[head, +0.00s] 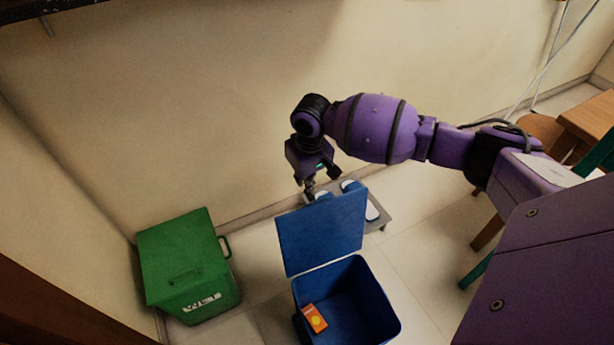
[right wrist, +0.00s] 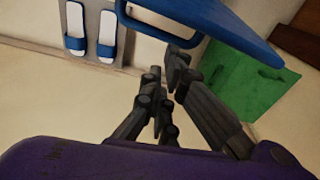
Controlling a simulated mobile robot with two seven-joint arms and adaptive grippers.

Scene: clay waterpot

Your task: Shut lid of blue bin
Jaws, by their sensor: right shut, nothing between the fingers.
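The blue bin (head: 350,305) stands open on the floor in the head view. Its blue lid (head: 322,232) is raised upright at the bin's back edge. An orange box (head: 314,318) lies inside the bin. My right gripper (head: 311,193) is shut and empty, just behind the lid's upper edge. My left gripper is not in view.
A closed green bin (head: 185,262) marked WET stands to the left. A wooden chair and table (head: 590,118) are at the right. Tiled floor is free right of the blue bin.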

